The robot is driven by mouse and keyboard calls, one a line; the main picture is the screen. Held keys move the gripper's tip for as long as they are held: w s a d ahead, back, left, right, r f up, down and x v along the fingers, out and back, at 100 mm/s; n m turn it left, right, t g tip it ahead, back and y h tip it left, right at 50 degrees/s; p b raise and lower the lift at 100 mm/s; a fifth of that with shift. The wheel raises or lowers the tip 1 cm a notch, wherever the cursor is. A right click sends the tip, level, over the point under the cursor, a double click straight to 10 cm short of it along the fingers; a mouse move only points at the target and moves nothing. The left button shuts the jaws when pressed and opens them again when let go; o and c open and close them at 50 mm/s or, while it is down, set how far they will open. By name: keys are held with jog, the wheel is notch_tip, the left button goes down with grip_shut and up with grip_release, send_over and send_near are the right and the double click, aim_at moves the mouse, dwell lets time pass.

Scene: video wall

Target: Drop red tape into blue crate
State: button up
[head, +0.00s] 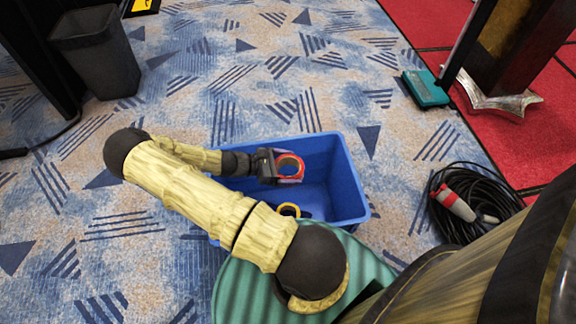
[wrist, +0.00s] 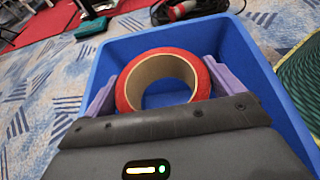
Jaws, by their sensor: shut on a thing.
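My gripper (head: 289,167) is shut on the red tape (head: 281,159), a red roll with a tan core. In the wrist view the red tape (wrist: 122,97) sits between the two purple fingers of my gripper (wrist: 160,85). The blue crate (head: 352,178) stands on the carpet, and the gripper with the roll is over its opening. In the wrist view the blue crate (wrist: 238,50) surrounds the roll on the far side and both sides. How far the roll is above the crate floor I cannot tell.
A yellow ring (head: 289,206) shows at the crate's near side. A coiled black cable (head: 480,208) with a red and grey connector lies to the right. A teal box (head: 425,88) stands at the back right and a dark bin (head: 97,55) at the back left. Open carpet lies behind the crate.

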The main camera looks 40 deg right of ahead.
jog(key=shift+s+f, duration=0.1)
notch_tip(320, 180, down, 6)
jog(key=b, duration=0.6)
jog(key=shift+b, duration=0.3)
jog(key=o, duration=0.8)
jog(key=shift+o, duration=0.2)
jog(key=shift+w, duration=0.2)
jog(key=p+v, duration=0.5)
jog(key=v, duration=1.2)
jog(key=shift+a+r, duration=0.1)
jog(key=shift+r, duration=0.1)
